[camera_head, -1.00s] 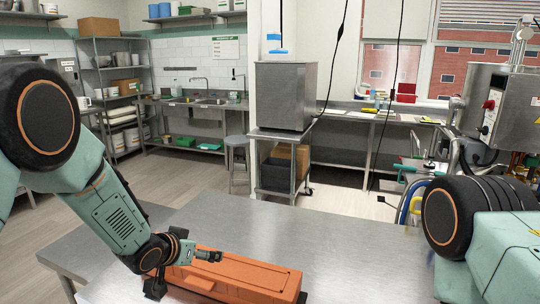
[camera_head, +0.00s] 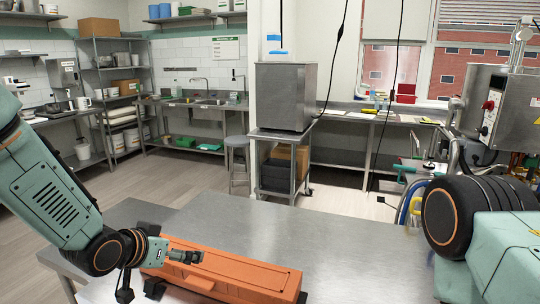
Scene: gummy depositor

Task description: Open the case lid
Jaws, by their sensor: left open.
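An orange case (camera_head: 235,275) lies on the steel table at the bottom of the head view. My left gripper (camera_head: 160,272) is open at the left end of the case. One dark finger shows above the lid's left part and the other hangs down at the case's left side. I cannot tell whether they touch the case. My right gripper is out of the picture; only part of my right arm shows at the right edge.
The steel table (camera_head: 330,235) is bare behind and to the right of the case. Beyond it stand a steel box on a cart (camera_head: 285,97), a stool (camera_head: 238,150), and a steel machine (camera_head: 510,105) at the right. Shelves and a sink line the back wall.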

